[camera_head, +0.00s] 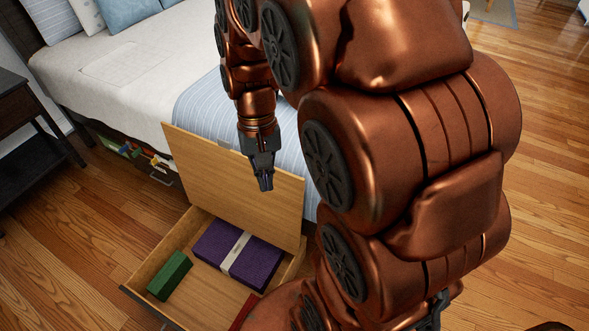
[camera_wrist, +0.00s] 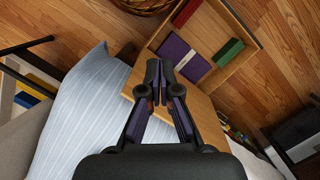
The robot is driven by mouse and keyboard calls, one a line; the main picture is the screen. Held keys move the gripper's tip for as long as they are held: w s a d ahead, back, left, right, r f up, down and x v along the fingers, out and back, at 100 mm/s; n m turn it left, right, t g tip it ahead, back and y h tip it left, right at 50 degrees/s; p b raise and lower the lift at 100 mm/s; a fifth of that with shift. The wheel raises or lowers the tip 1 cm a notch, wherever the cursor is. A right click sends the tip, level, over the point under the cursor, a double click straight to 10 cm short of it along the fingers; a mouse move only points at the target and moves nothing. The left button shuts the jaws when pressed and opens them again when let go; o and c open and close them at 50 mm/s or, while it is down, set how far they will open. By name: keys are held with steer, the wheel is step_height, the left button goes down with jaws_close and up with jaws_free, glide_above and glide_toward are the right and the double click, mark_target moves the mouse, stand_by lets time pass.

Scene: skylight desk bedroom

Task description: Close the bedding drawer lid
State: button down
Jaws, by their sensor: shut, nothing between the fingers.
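The bedding drawer (camera_head: 152,269) is pulled out from under the bed. Its wooden lid (camera_head: 215,165) stands raised at the drawer's bed side, leaning against the bed. In the drawer lie a purple folded bedding item with a pale band (camera_head: 213,245) and a green block (camera_head: 170,275). My gripper (camera_head: 265,184) is shut and empty, pointing down in front of the lid's upper part; I cannot tell whether it touches. In the wrist view, the gripper (camera_wrist: 160,75) covers part of the lid (camera_wrist: 205,120), and the drawer (camera_wrist: 243,62) lies beyond it.
The bed (camera_head: 110,75) with a striped blue blanket (camera_head: 205,100) is behind the lid. A dark nightstand (camera_head: 28,130) stands at left. Another under-bed compartment (camera_head: 130,150) holds colourful items. Wood floor (camera_head: 70,240) is clear left of the drawer.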

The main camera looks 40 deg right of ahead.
steer(key=w+d+f+m+t+y+b, duration=0.1)
steer(key=w+d+f+m, duration=0.3)
steer(key=w+d+f, duration=0.5)
steer(key=w+d+f+m+y+b, duration=0.15)
steer(key=w+d+f+m, duration=0.35)
steer(key=d, duration=0.8)
steer(key=shift+n, duration=0.4)
steer(key=shift+w+p+x, duration=0.2)
steer(key=shift+p+x, duration=0.35)
steer(key=shift+x, duration=1.95)
steer(key=shift+w+p+x, duration=0.15)
steer(key=shift+p+x, duration=0.35)
steer(key=shift+x, duration=2)
